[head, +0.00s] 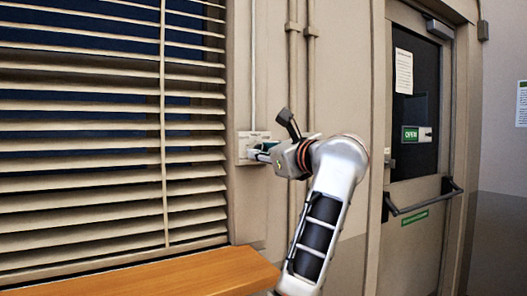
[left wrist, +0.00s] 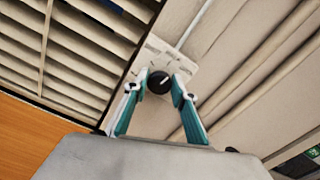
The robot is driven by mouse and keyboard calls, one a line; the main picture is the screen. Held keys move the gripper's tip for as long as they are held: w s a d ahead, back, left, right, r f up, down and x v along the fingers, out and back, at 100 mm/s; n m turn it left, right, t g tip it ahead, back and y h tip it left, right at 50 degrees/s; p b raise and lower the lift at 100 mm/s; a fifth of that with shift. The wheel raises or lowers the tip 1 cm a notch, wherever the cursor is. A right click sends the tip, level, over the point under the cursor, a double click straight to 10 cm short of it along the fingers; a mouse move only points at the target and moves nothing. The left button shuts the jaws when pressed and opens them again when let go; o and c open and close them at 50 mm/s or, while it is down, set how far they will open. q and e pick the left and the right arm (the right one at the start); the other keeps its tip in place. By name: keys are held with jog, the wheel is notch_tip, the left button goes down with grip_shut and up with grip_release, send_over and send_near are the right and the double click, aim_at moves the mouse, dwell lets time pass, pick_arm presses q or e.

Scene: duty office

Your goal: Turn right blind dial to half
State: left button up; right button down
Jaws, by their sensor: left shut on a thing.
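The right blind dial is a round black knob (left wrist: 159,82) with a pale pointer line, on a light wall plate (left wrist: 182,65). In the head view the plate (head: 246,143) is on the wall just right of the blind, and my gripper hides the knob. My left gripper (head: 258,152) reaches the plate from the right. In the left wrist view its teal fingers (left wrist: 159,86) are on both sides of the knob and shut on it. The pointer line slants up to the right in that view. My right gripper is not in view.
A slatted blind (head: 90,130) with partly open slats fills the left. A wooden ledge (head: 170,275) lies below it. Vertical pipes (head: 302,80) run down the wall behind my arm. A grey door (head: 418,150) with a push bar is at right.

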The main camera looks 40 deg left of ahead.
pick_arm(q)
jog(key=shift+f+n, duration=0.1)
jog(key=shift+n, duration=0.9)
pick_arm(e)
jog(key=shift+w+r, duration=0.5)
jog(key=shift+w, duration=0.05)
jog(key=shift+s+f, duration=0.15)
pick_arm(q)
jog(key=o, duration=0.8)
jog(key=shift+o, duration=1.4)
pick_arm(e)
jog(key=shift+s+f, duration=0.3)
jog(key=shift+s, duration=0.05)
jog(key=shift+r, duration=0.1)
